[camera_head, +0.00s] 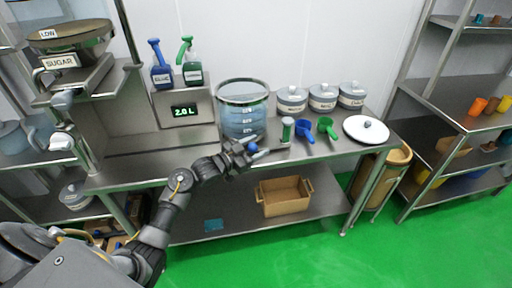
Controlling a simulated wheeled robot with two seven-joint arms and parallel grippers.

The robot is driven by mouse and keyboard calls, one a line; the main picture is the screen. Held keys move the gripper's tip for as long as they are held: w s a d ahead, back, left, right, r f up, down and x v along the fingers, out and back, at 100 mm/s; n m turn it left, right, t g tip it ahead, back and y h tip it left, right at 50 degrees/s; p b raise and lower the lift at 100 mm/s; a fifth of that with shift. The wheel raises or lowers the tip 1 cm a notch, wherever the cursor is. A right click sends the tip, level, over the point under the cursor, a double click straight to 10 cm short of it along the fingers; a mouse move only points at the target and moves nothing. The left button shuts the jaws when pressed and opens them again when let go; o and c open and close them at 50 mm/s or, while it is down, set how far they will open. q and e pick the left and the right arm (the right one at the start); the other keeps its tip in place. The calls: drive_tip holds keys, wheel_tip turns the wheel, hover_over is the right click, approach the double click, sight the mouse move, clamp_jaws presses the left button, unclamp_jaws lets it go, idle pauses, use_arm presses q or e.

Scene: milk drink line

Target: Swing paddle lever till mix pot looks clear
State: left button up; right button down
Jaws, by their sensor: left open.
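The mix pot (240,104) is a clear cylinder with a dark rim and white level marks, standing on the steel bench. Its contents look bluish and see-through. A small blue ball (252,147), perhaps the knob of the paddle lever, shows low in front of the pot. The rest of the lever cannot be made out. My left gripper (254,150) is open, with its fingers on either side of the blue ball; I cannot tell whether they touch it. My right gripper is out of view.
A display (185,111) reads 2.0 L left of the pot, below a blue and a green spray bottle. A box (284,197) sits on the lower shelf.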

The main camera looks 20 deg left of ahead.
use_arm(q)
drive_tip(key=b+v, duration=0.1)
drive_tip(key=v, duration=0.9)
drive_tip(key=shift+s+a+b, duration=0.15)
drive_tip(key=shift+s+b, duration=0.2)
drive_tip(key=shift+s, duration=0.05)
drive_tip(key=shift+f, duration=0.1)
